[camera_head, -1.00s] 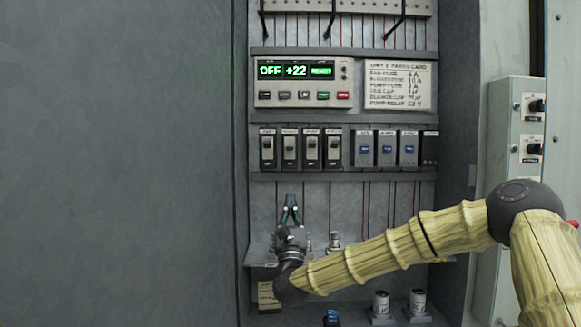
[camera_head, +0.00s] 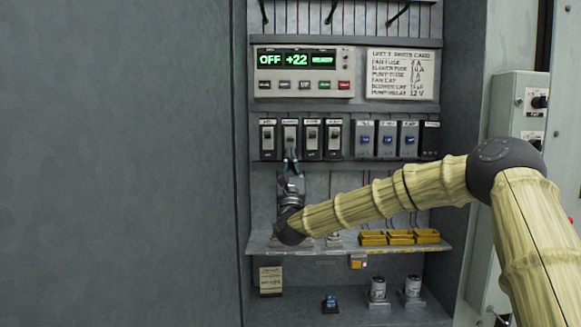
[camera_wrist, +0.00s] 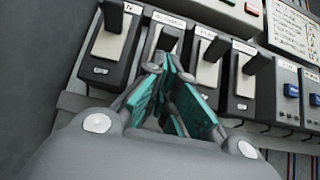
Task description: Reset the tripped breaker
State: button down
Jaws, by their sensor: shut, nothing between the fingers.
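A row of breakers with dark levers on pale plates spans the cabinet's left half: first (camera_head: 267,139), second (camera_head: 290,133), third (camera_head: 311,139) and fourth (camera_head: 333,139). In the wrist view, the first (camera_wrist: 110,45), third (camera_wrist: 208,72) and fourth (camera_wrist: 246,84) have levers sticking out near the top. The second breaker (camera_wrist: 168,36) is partly hidden by my fingers, so its lever position is unclear. My gripper (camera_head: 290,157) is shut and empty at the second breaker's lower part. Its teal fingertips (camera_wrist: 168,66) meet there; I cannot tell whether they touch it.
Blue-switched modules (camera_head: 387,139) stand right of the breakers. A display panel (camera_head: 303,89) reading OFF +22 and a parts card (camera_head: 401,75) are above. A shelf (camera_head: 340,246) with yellow bins (camera_head: 400,237) is below. Cabinet walls close both sides.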

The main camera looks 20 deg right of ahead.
jog(key=shift+r, duration=0.65)
